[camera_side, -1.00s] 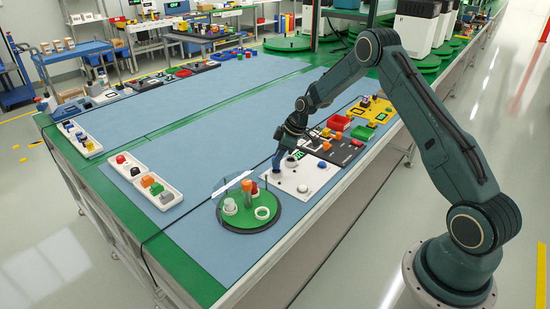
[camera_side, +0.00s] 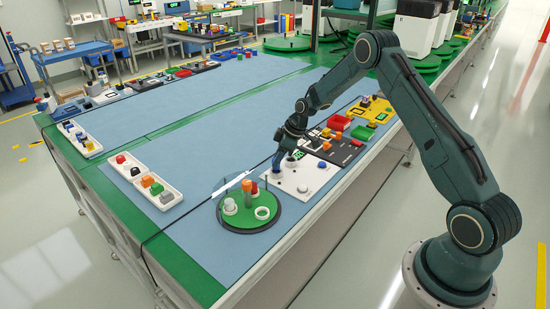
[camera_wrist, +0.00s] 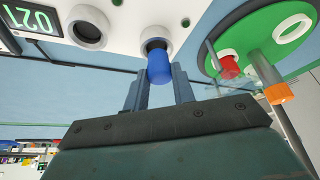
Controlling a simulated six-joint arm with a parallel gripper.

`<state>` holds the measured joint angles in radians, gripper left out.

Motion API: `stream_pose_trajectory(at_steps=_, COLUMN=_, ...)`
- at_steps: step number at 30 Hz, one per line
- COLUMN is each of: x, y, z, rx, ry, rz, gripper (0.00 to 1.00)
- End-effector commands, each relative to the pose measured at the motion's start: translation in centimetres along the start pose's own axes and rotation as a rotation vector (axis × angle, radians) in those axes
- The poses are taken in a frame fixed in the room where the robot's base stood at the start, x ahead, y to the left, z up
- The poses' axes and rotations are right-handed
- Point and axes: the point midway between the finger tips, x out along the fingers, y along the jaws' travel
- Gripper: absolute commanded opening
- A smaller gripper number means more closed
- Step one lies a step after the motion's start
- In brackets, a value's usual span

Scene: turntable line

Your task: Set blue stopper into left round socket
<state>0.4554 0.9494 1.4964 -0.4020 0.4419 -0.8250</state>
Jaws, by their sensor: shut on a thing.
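My gripper (camera_wrist: 160,78) is shut on the blue stopper (camera_wrist: 159,68), which sits between its two fingertips in the wrist view. In the side view the blue stopper (camera_side: 277,168) is at the left end of the white panel (camera_side: 312,179), under my gripper (camera_side: 279,162). The wrist view shows two round sockets in the panel. The stopper's end overlaps the opening of one socket (camera_wrist: 155,38), whose dark hole partly shows. I cannot tell whether it has entered. The other socket (camera_wrist: 88,27), beside the display (camera_wrist: 32,18), looks empty.
A green turntable (camera_side: 240,222) with an orange-topped post (camera_side: 249,187) and white rings stands close on the left. A black panel (camera_side: 340,150) with coloured parts lies behind the white one. White trays (camera_side: 165,197) stand farther left. The blue mat between is clear.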

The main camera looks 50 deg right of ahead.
Motion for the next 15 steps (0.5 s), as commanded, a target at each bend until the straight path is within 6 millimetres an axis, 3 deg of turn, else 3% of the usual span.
stream_pose_trajectory(at_steps=15, x=0.69, y=0.01, z=0.31, rx=0.000, ry=0.000, rz=0.000, gripper=0.04)
